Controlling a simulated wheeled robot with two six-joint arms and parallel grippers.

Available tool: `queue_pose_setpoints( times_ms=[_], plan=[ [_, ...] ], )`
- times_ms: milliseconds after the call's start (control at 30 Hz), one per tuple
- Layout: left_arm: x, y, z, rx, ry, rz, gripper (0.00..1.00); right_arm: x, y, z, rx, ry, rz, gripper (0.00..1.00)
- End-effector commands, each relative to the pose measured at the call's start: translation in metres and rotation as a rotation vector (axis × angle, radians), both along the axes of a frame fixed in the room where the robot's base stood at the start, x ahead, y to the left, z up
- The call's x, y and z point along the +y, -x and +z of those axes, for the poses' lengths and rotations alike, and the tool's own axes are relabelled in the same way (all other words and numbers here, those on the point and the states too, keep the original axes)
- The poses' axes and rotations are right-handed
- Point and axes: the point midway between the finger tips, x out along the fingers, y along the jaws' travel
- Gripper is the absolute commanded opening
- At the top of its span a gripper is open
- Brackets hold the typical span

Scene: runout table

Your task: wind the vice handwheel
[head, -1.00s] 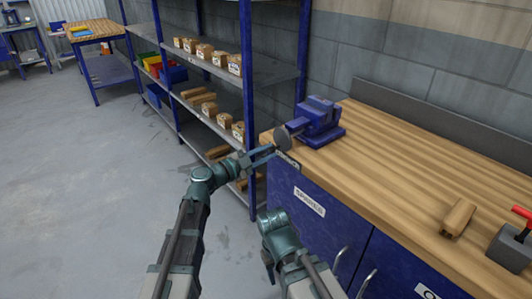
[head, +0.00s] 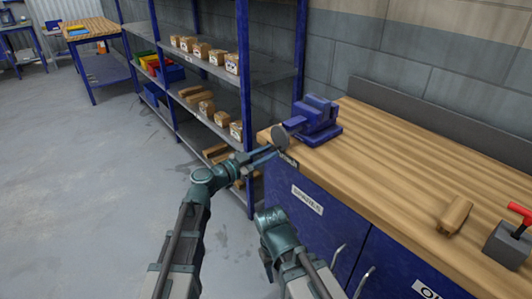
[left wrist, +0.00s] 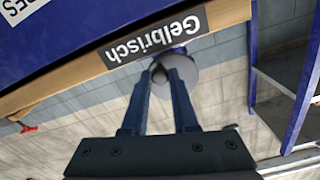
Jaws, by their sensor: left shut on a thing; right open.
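The blue vice (head: 318,118) stands on the near left corner of the wooden bench top. Its handwheel (head: 280,138), a grey disc, faces left over the bench's end. My left gripper (head: 271,152) is at the lower edge of the handwheel. In the left wrist view the handwheel (left wrist: 183,68) lies just beyond the fingertips, and the left gripper (left wrist: 164,78) is shut on a small dark part at its rim, probably its handle; the fingers partly hide it. My right gripper (head: 268,262) hangs low in front of the cabinet, small and dark, open and apart from the vice.
The wooden bench top (head: 390,150) carries a wood block (head: 455,215) and a grey block with a red handle (head: 508,243) at right. A blue cabinet (head: 310,215) is below. A shelf rack (head: 243,90) with boxes stands close behind my left gripper. The floor at left is clear.

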Motion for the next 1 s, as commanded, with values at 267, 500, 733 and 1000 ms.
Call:
queue_pose_setpoints(
  times_ms=[267,500,733,1000],
  plan=[
    [-0.0011,0.0012,0.0008,0.045,0.034,0.0,0.0,0.0001,0.0,0.0005,0.0,0.0,0.0,0.5],
    [-0.0031,0.0044,0.0038,0.139,0.102,0.0,0.0,0.0,0.0,0.0034,0.0,0.0,0.0,0.5],
    [-0.0054,0.0073,0.0059,0.282,0.206,0.001,0.0,0.0,0.0,0.0055,0.0,0.0,0.0,0.5],
    [-0.0055,0.0072,0.0058,0.288,0.212,0.001,0.0,0.0,0.0,0.0053,0.0,0.0,0.0,0.5]
  ],
)
